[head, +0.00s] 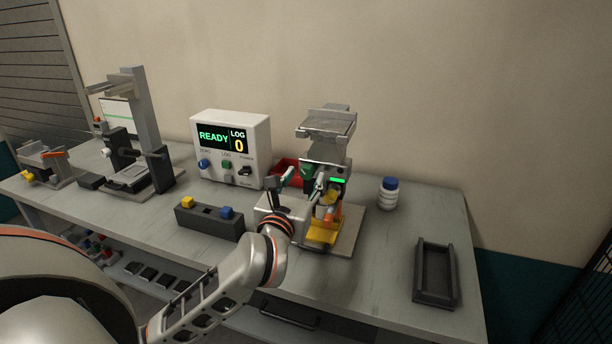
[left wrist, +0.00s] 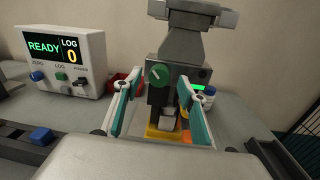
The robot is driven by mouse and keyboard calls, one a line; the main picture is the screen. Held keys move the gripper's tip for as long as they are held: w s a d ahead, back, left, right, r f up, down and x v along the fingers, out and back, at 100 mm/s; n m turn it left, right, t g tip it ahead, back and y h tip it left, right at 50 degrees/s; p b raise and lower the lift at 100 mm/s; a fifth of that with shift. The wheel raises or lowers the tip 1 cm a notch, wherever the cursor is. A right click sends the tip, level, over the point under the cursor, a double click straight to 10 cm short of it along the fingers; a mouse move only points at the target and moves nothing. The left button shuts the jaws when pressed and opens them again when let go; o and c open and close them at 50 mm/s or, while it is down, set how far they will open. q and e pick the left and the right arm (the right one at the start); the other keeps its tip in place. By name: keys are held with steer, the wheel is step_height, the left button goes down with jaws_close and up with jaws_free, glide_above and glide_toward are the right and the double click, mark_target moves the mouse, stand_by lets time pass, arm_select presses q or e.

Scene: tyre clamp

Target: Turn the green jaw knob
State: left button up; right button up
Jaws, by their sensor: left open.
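The green jaw knob (left wrist: 158,75) is a round disc with a white mark, on the dark front of the clamp machine (left wrist: 183,48). In the head view the knob (head: 306,172) is partly hidden by my gripper. My left gripper (left wrist: 160,84) is open and empty. In the left wrist view its two teal-padded fingers stand left and right of the knob; I cannot tell whether they touch it. In the head view my left gripper (head: 304,182) is in front of the machine. My right gripper is not in view.
A control box (head: 231,148) reading READY and LOG 0 stands left of the machine. A dark block with yellow and blue buttons (head: 208,221) is in front of it. A red bin (head: 285,168), a white bottle (head: 388,193) and a dark tray (head: 435,273) also sit on the bench.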

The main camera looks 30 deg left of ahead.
arm_select(q)
steer(key=shift+x, duration=0.8)
steer(key=c, duration=1.1)
steer(key=shift+m+p, duration=0.4)
steer(key=shift+p, duration=0.2)
steer(key=o, duration=1.1)
steer(key=v, duration=0.7)
steer(key=shift+s, duration=0.3)
